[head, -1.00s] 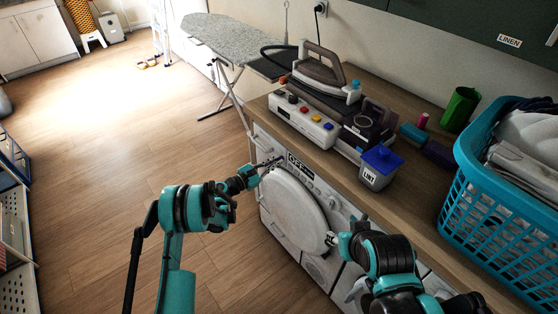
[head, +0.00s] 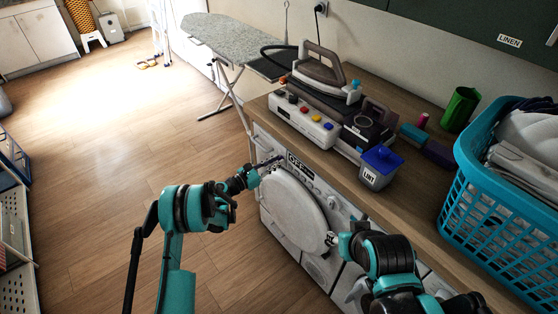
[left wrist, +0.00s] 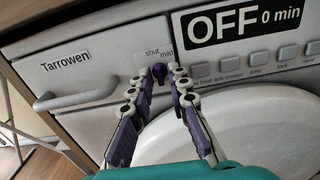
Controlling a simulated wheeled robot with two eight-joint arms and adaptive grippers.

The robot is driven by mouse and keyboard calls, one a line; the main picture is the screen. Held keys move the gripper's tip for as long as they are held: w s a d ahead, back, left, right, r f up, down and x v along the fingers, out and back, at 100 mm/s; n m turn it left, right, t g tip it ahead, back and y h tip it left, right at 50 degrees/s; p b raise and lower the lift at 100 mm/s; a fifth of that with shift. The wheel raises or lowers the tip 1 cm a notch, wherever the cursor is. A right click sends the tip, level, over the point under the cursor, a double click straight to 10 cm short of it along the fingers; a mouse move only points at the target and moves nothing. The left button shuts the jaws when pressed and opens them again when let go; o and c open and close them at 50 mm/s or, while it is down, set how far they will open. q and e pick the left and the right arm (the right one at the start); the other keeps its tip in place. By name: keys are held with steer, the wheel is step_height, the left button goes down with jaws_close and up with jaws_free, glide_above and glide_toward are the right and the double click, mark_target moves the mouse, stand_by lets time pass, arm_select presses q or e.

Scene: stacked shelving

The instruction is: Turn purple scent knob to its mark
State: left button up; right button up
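The purple scent knob (left wrist: 160,72) is small and sits on the washer's control panel, beside the words "shut" and "mild". My left gripper (left wrist: 160,80) is open in the left wrist view, with one fingertip on each side of the knob. Gaps show on both sides, though I cannot tell whether the tips touch it. In the head view my left gripper (head: 268,162) is at the panel's left end and hides the knob. My right gripper (head: 331,239) is by the right edge of the round door; its fingers are too small to judge.
The panel carries an "OFF 0 min" display (left wrist: 240,20) and a row of buttons (left wrist: 257,57). A drawer handle (left wrist: 75,97) is left of the knob. The white round door (left wrist: 255,135) bulges below. A lint bin (head: 380,168) and blue basket (head: 490,215) stand on the counter.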

arm_select(q)
steer(key=v, duration=0.5)
stand_by(0.5)
steer(key=s+r+m+g+y, duration=0.25)
steer(key=r+m, duration=0.35)
steer(key=r, duration=0.5)
steer(key=s+a+r+m+y, duration=0.35)
steer(key=s+r+m, duration=0.3)
steer(key=s, duration=0.45)
steer(key=s+a+m+y, duration=0.3)
steer(key=s+a+m, duration=0.1)
steer(key=s, duration=0.4)
steer(key=s+a+m+y, duration=0.2)
steer(key=s+a+m, duration=0.2)
steer(key=s, duration=0.4)
steer(key=s+a+m+y, duration=0.3)
steer(key=s+a+m, duration=0.1)
steer(key=s, duration=0.5)
steer(key=shift+a+f+g+y, duration=0.3)
steer(key=shift+a+f+g, duration=0.05)
steer(key=shift+f+g, duration=0.15)
